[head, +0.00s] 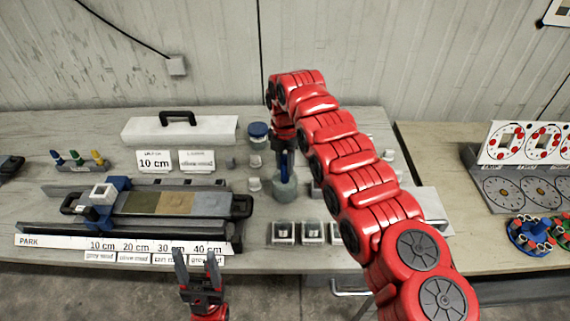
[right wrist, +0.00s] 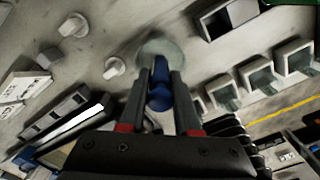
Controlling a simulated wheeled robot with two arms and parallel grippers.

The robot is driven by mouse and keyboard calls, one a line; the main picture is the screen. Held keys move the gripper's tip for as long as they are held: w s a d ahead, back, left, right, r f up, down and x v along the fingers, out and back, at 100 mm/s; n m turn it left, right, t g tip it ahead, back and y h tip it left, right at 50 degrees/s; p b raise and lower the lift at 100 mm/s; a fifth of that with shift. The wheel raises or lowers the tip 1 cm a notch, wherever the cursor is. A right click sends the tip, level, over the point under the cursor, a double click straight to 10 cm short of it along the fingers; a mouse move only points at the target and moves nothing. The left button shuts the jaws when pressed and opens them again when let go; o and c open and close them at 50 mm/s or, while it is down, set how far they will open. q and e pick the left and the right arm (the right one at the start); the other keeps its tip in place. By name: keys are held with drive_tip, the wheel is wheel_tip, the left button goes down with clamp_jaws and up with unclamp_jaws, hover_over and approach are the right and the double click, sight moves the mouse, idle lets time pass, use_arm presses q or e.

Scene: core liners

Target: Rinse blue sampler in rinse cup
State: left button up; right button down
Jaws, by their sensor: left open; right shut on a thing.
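My right gripper (right wrist: 160,108) is shut on the blue sampler (right wrist: 159,84), which points down from between its fingers. In the head view the blue sampler (head: 284,164) is upright over the round grey rinse cup (head: 285,189), its lower end at the cup's mouth. How deep it reaches is hidden. The cup also shows in the right wrist view (right wrist: 172,50), just beyond the fingertips. In the head view my right gripper (head: 283,148) is mostly covered by the red arm. My left gripper (head: 197,258) is open and empty, in front of the table's front edge.
A rack (head: 85,167) with green, blue and yellow handles stands at the back left. A core liner in a cradle (head: 160,204) lies at centre left. Several small square cups (head: 283,232) stand right of it, near the front. A blue-lidded jar (head: 258,132) stands behind the cup.

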drive_tip(key=shift+f+b, duration=0.4)
drive_tip(key=shift+f, duration=0.25)
drive_tip(key=shift+r, duration=0.2)
drive_tip(key=shift+r, duration=0.6)
drive_tip(key=shift+f, duration=0.1)
drive_tip(key=shift+f+b, duration=0.4)
drive_tip(key=shift+f, duration=0.3)
drive_tip(key=shift+r, duration=0.2)
